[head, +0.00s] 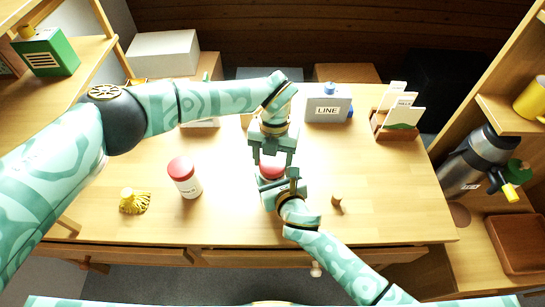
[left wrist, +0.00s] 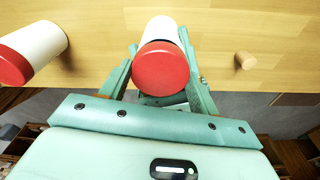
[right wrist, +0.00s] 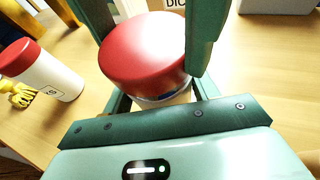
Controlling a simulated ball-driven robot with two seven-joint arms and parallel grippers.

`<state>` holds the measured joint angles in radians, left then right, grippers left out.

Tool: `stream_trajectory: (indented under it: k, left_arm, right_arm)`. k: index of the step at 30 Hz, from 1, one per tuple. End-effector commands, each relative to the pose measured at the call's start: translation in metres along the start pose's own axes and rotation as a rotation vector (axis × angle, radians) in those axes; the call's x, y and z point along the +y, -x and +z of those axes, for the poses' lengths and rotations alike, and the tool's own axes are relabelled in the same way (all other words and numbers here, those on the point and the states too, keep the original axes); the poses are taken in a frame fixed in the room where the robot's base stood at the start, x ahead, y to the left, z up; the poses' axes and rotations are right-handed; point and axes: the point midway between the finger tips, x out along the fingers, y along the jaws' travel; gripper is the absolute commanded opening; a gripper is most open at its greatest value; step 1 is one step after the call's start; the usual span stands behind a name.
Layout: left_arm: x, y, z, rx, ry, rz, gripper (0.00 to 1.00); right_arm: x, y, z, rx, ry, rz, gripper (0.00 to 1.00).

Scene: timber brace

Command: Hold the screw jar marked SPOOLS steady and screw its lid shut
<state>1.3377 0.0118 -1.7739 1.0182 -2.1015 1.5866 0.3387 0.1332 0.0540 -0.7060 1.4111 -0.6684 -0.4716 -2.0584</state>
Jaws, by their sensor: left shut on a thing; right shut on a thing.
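A jar with a red lid (head: 271,170) stands on the table between my two grippers. My left gripper (head: 272,158) reaches down from above and is shut on the red lid, which also shows in the left wrist view (left wrist: 162,70). My right gripper (head: 279,187) comes from the front and is shut on the jar's body below the lid. In the right wrist view the lid (right wrist: 145,48) sits on top of the jar, with a thin dark band under its edge. The jar's label is hidden, so I cannot read its marking.
A second white jar with a red lid (head: 185,178) stands to the left, near a yellow tassel-like thing (head: 134,202). A small wooden knob (head: 337,199) lies to the right. A grey LINE box (head: 328,108) and a card holder (head: 394,126) stand behind.

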Motion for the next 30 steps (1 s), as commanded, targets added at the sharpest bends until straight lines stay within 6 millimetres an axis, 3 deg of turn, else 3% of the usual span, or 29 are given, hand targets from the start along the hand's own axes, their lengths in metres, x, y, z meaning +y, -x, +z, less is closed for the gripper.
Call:
stream_trajectory:
  k: [19, 20, 30]
  left_arm:
    - [0.0, -0.011, 0.002, 0.0, 0.001, -0.001, 0.4]
    - [0.0, -0.012, 0.002, 0.0, 0.0, -0.001, 0.4]
    - [-0.001, -0.011, 0.002, 0.0, -0.286, 0.035, 0.4]
  right_arm:
    - [0.0, 0.0, 0.0, 0.001, 0.0, 0.0, 0.18]
    - [0.0, 0.0, 0.0, 0.001, 0.0, 0.0, 0.0]
    - [0.0, 0.0, -0.001, 0.001, 0.0, 0.0, 0.0]
